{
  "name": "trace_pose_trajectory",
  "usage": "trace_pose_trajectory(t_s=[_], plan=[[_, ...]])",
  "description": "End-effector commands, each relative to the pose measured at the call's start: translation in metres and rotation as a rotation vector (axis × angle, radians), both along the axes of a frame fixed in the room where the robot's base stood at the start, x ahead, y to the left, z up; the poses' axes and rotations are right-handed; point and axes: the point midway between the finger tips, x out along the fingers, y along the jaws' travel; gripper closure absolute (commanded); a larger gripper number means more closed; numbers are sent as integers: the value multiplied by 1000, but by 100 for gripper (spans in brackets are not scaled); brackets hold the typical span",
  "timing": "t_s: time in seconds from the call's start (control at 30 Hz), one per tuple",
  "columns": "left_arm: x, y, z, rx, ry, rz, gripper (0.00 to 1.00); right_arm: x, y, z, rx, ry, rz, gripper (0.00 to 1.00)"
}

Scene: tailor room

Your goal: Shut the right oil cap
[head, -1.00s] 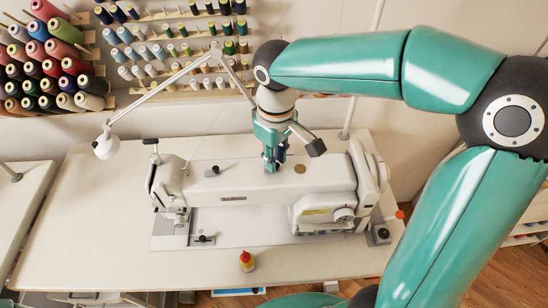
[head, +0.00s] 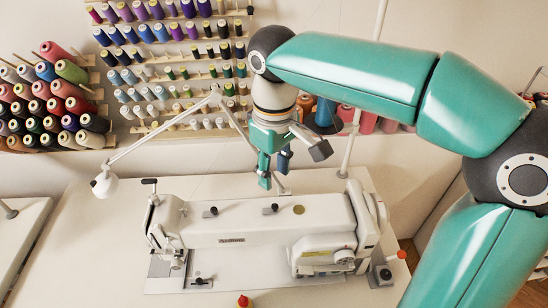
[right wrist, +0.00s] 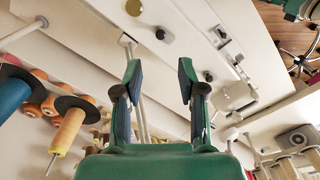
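The white sewing machine (head: 240,228) stands on the table with two small black oil caps on top. The right oil cap (head: 270,209) sits left of a gold disc (head: 298,210). The left oil cap (head: 210,212) is farther left. Both look low against the casing; I cannot tell whether either is fully shut. My right gripper (head: 273,177) is above and behind the right cap, apart from it. In the right wrist view, its fingers (right wrist: 160,73) are spread and empty, with the right cap (right wrist: 161,34) beyond them. My left gripper is out of view.
A thin lamp arm with a white head (head: 104,184) stands left behind the machine. Thread spools (head: 165,60) fill the wall racks behind. A red-topped bottle (head: 244,301) is at the front edge. The table is clear left of the machine.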

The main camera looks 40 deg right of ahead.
Motion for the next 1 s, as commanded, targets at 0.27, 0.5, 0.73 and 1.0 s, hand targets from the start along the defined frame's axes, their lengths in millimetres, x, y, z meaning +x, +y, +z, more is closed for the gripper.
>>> trace_pose_trajectory(t_s=[0.27,0.5,0.73,1.0], plan=[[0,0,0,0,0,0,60,1,0,28,0,-1,0,60],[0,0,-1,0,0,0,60,1,0,29,0,0,0,60],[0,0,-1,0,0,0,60,1,0,29,0,0,0,60],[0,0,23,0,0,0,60,1,0,53,0,0,0,60]])
